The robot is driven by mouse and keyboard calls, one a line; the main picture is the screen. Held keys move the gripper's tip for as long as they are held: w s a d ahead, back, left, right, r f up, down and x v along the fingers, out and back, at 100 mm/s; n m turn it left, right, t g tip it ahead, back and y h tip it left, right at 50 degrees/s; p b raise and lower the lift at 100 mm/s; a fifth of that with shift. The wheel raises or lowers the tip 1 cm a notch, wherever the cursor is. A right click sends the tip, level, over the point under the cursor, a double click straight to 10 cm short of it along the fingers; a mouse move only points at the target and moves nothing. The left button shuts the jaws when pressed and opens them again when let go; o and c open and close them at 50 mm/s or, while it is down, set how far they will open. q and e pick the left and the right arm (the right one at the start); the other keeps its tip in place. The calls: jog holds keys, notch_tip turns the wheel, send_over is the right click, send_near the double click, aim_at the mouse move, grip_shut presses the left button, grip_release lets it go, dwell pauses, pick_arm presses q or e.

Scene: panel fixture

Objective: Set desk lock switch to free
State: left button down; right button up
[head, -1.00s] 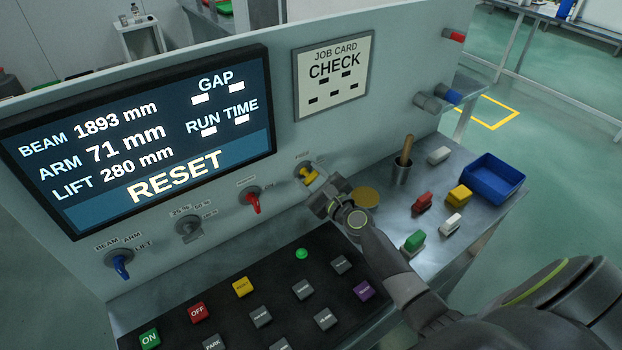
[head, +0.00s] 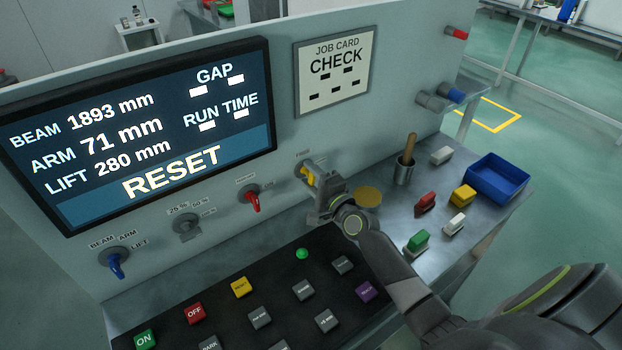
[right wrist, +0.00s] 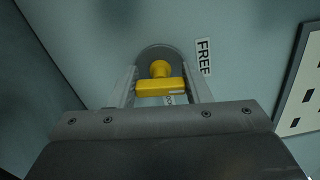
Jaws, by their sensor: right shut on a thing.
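The desk lock switch is a yellow handle (head: 307,178) on a round grey base on the panel's front. A FREE label (right wrist: 204,57) sits beside the base in the right wrist view, and above the switch in the head view. The yellow bar (right wrist: 160,89) lies between the two fingers of my right gripper (right wrist: 160,91), which is shut on it. In the head view the handle stands close to upright, its upper end toward FREE. A second label behind the bar is partly hidden. My right gripper (head: 312,188) hides part of the handle. My left gripper is not in view.
A red switch (head: 252,200) sits left of the yellow one, with grey and blue knobs (head: 115,264) further left. Push buttons (head: 260,318) lie below. Several small blocks, a cup (head: 404,172) and a blue tray (head: 497,177) stand on the right.

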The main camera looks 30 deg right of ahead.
jog(key=shift+f+n, duration=0.15)
jog(key=shift+n, duration=0.65)
jog(key=o, duration=1)
jog(key=shift+s, duration=0.15)
jog(key=s, duration=0.5)
jog(key=s+d, duration=0.1)
jog(key=s, duration=0.5)
jog(key=s+d+b, duration=0.1)
jog(key=s, duration=0.5)
jog(key=shift+d, duration=0.2)
